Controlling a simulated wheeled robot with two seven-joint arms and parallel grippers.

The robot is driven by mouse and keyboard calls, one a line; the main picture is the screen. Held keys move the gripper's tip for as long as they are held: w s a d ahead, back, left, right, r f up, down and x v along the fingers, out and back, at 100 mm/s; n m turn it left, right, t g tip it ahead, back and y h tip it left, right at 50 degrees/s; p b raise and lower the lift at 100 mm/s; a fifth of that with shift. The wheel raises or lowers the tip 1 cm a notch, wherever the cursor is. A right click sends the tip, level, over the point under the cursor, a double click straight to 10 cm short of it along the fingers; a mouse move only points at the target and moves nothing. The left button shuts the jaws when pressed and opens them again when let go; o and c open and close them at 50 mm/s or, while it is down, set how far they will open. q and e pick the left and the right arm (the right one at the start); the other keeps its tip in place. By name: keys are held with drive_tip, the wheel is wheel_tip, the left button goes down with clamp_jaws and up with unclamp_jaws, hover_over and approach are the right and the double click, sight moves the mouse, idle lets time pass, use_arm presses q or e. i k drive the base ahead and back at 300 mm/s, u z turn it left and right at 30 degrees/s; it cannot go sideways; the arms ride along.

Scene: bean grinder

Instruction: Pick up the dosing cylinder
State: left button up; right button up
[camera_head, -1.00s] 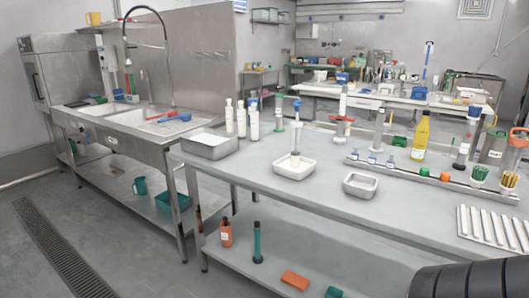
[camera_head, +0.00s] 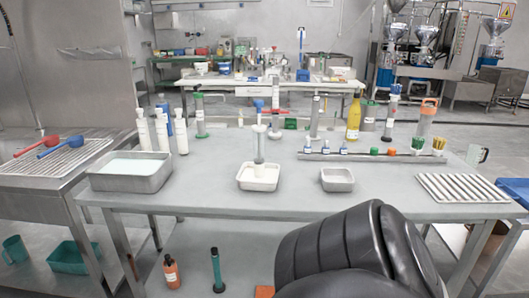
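A clear cylinder with a blue top (camera_head: 259,146) stands upright in a small white tray (camera_head: 245,184) near the middle of the steel table. Other upright cylinders stand behind it: one with a green top (camera_head: 200,116), a tall clear one (camera_head: 315,118), one with a blue top and dark band (camera_head: 391,112) and one with an orange handle (camera_head: 424,121). I cannot tell for sure which of them is the dosing cylinder. No gripper touches any of them. A black ribbed part of my arm fills the lower right, and neither gripper shows.
A metal basin (camera_head: 130,183) and several white bottles (camera_head: 162,131) are at the table's left. A small metal tray (camera_head: 337,186), a yellow bottle (camera_head: 353,117) and a ribbed white rack (camera_head: 462,189) are to the right. The table's front middle has clear patches.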

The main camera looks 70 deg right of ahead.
sight(259, 132)
drive_tip(key=z, duration=0.95)
drive_tip(key=i, duration=0.9)
drive_tip(key=z, duration=0.9)
